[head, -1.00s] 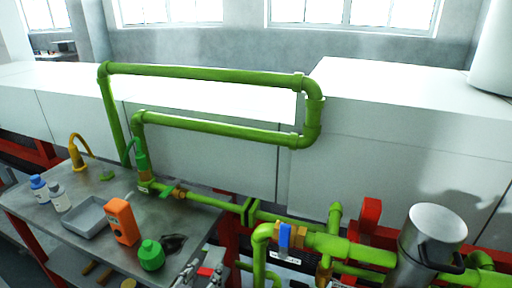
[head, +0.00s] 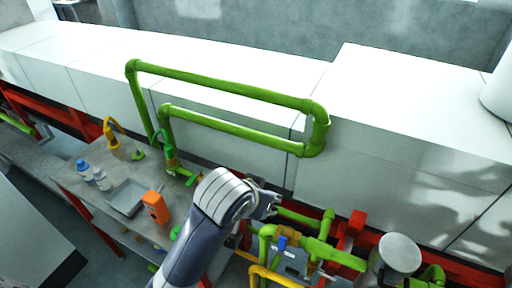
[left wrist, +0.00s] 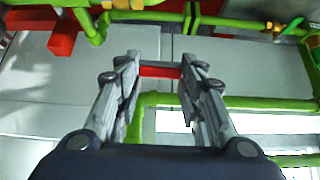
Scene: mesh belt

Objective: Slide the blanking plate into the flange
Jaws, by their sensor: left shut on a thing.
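My left gripper (head: 270,203) reaches over the green pipework in the head view, its fingers pointing right. In the left wrist view it is shut on a thin red plate (left wrist: 160,71), which I take for the blanking plate; it spans between the fingertips. The plate cannot be made out in the head view. The flange, a pair of green discs in the pipe line, shows near the top of the left wrist view (left wrist: 191,17), beyond the fingertips. In the head view my gripper and forearm cover it. The plate appears apart from the flange. My right gripper is not in view.
A tall green pipe loop (head: 220,90) stands behind my gripper. A blue-handled valve (head: 282,243) and a metal cylinder (head: 396,252) are to the right. The bench at left holds a grey tray (head: 127,197), an orange device (head: 156,208) and bottles (head: 83,168).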

